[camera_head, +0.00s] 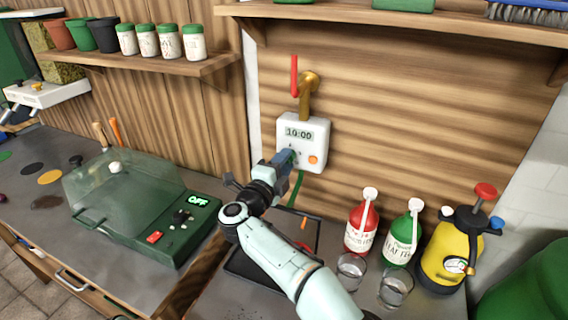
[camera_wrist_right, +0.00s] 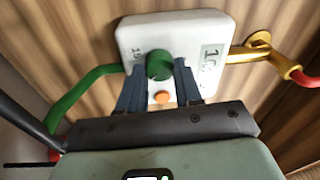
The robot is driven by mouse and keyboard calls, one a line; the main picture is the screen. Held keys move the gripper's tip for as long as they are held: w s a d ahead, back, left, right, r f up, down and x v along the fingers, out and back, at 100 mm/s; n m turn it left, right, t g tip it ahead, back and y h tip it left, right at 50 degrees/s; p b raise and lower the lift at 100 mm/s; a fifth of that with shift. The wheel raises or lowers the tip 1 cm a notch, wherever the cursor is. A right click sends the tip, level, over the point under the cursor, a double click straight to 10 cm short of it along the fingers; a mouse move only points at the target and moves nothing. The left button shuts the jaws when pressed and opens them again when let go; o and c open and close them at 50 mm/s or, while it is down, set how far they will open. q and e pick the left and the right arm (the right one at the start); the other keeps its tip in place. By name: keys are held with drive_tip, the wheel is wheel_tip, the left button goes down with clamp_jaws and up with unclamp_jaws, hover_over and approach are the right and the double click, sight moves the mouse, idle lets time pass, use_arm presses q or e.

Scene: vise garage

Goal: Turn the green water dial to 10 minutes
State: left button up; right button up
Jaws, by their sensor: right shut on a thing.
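The white water timer box (camera_head: 316,130) hangs on the wooden wall under a brass tap. Its display (camera_head: 299,134) reads 10:00. My right gripper (camera_head: 287,158) is at the lower left of the box's front and hides the dial in the head view. In the right wrist view, the green dial (camera_wrist_right: 159,65) sits between the two fingers of my right gripper (camera_wrist_right: 160,82), which is shut on it. An orange button (camera_head: 313,160) is on the box beside the gripper; it also shows in the right wrist view (camera_wrist_right: 162,97). My left gripper is not in view.
A brass tap with a red handle (camera_head: 294,76) is above the box, and a green hose (camera_head: 297,188) hangs below. Red (camera_head: 361,228) and green (camera_head: 403,235) bottles, glasses and a yellow sprayer (camera_head: 447,249) stand at right. A green lidded machine (camera_head: 140,210) is at left.

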drive_tip(key=o, duration=1)
drive_tip(key=shift+o, duration=0.2)
drive_tip(key=r+b+v, duration=0.1)
drive_tip(key=v, duration=1.2)
drive_tip(key=shift+s+f+b, duration=0.25)
drive_tip(key=shift+f+b, duration=0.05)
drive_tip(key=shift+f, duration=0.1)
